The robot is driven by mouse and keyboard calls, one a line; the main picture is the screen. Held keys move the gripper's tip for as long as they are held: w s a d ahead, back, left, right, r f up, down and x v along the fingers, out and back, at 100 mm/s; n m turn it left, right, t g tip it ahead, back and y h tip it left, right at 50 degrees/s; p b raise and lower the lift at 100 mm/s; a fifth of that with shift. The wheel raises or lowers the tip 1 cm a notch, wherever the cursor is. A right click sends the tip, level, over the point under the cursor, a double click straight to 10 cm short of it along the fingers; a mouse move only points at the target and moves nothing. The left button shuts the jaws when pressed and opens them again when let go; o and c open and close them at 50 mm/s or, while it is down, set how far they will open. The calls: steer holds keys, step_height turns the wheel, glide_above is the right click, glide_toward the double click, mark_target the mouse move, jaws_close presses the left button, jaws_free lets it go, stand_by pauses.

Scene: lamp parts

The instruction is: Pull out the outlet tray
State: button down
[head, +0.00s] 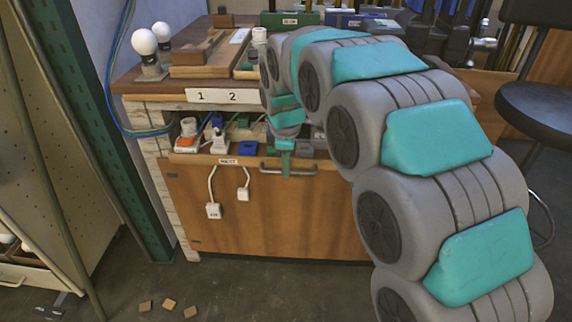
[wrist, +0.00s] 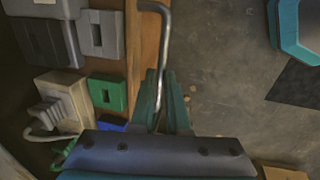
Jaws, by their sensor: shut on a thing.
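The outlet tray (head: 190,158) is the wooden drawer-like tray under the bench top, with a wooden front and a metal bar handle. It holds plugs and outlet blocks. The handle (head: 311,169) runs along its front, and in the wrist view the handle (wrist: 163,22) passes down between my fingers. My gripper (head: 286,168) is at the left part of the handle and is shut on it. In the wrist view my gripper (wrist: 162,88) has its two green fingers on either side of the bar. My arm hides the right end of the tray.
Two light bulbs (head: 144,42) stand on the bench top (head: 130,86) at the left. Two white plugs (head: 213,210) hang on cords over the tray's front. Small wooden blocks (head: 169,304) lie on the floor. A black stool (head: 540,108) stands at the right. Floor before the bench is mostly clear.

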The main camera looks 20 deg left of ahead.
steer(key=s+d+b, duration=0.2)
steer(key=s+d, duration=0.1)
steer(key=s, duration=1.3)
steer(key=shift+d, duration=0.4)
steer(key=c, duration=0.9)
jaws_free()
steer(key=shift+w, duration=0.1)
steer(key=shift+r, duration=0.15)
step_height(320, 180, up, 7)
steer(key=s, duration=0.1)
steer(key=shift+s+d+r, duration=0.15)
steer(key=shift+s+r, duration=0.05)
